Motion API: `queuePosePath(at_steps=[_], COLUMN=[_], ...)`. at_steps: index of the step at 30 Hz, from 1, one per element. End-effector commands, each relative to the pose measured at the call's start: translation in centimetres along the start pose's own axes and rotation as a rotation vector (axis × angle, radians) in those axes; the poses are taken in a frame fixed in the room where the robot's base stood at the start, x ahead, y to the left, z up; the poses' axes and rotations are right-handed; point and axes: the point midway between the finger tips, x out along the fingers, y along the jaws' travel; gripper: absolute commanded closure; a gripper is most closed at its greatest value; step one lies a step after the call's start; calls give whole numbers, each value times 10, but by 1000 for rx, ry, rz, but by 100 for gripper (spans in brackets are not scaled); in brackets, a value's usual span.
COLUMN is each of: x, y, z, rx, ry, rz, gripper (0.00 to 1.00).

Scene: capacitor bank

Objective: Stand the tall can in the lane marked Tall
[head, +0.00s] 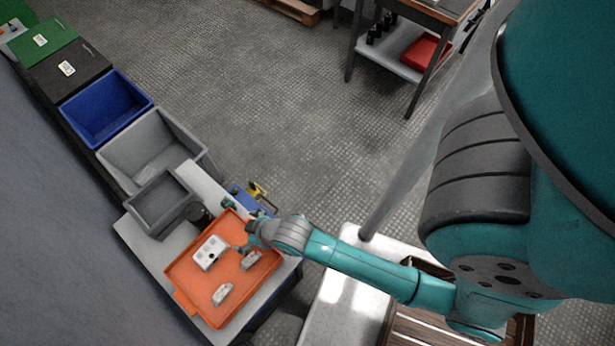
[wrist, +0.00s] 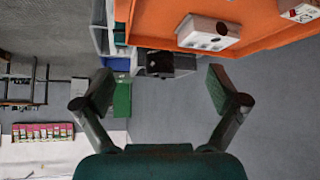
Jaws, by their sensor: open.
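My gripper (head: 247,236) is at the inner right edge of an orange tray (head: 190,277) in the head view. In the wrist view my gripper (wrist: 164,90) has its two fingers wide apart with nothing between them. A dark cylinder (head: 198,213) stands by the tray's far left corner; I cannot tell whether it is the tall can. A dark object (wrist: 160,65) shows beyond the fingers in the wrist view, in part blurred. I cannot make out any lane marked Tall.
The tray holds a white block with holes (head: 211,253) and two small pale pieces (head: 222,294). Grey bins (head: 160,203) and a blue bin (head: 105,107) line the left side. Several black cylinders (head: 375,34) stand on a shelf under a far table. The floor between is clear.

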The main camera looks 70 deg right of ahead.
Motion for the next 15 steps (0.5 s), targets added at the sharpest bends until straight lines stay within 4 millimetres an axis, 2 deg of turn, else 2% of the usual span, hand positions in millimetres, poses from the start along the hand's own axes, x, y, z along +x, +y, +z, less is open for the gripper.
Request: queuePosePath(at_steps=[1,6,11,15], x=[-14,-63,-116,-167], y=[-1,-2,-4,-4], z=[13,36,48,51], rx=[2,10,16,21], ry=[23,131,234,326], rz=[2,11,17,20], gripper=[4,4,4,4])
